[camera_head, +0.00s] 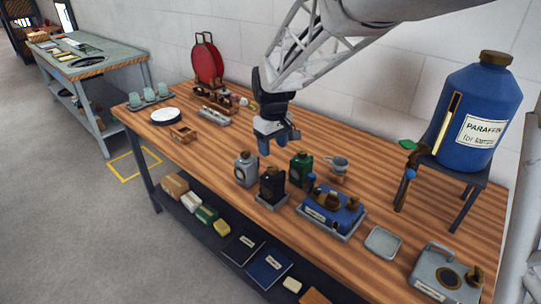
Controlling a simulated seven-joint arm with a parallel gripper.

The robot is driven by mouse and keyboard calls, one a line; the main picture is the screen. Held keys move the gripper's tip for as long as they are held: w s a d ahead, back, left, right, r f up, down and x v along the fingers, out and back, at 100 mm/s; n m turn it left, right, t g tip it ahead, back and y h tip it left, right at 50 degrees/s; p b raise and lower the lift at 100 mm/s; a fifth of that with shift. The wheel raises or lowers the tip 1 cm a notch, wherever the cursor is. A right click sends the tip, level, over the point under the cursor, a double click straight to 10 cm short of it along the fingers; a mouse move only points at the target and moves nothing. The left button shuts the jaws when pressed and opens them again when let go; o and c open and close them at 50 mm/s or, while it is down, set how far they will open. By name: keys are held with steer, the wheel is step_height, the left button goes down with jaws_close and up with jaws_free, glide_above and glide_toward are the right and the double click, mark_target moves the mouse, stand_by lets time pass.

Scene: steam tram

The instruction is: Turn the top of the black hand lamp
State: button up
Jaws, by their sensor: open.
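The black hand lamp (272,186) stands upright on a small grey base near the front edge of the wooden table, with a dark rounded top. A grey lamp (245,170) stands close on its left and a green lamp (301,169) close on its right, slightly behind. My gripper (277,144) points down with its blue fingertips apart and nothing between them. It hangs above and behind the black lamp, clear of its top. The lamp's far side is hidden.
A blue case (331,209) with brown knobs and a small grey tray (383,242) lie to the right. A blue paraffin container (468,118) stands on a raised stand at the right. A grey pot (339,165) sits behind.

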mark_target(273, 168)
steer(key=n, duration=0.6)
steer(key=shift+n, duration=0.3)
steer(key=shift+f, duration=3.9)
steer(key=shift+c, duration=0.4)
steer(key=c, duration=0.9)
steer(key=shift+o, duration=0.2)
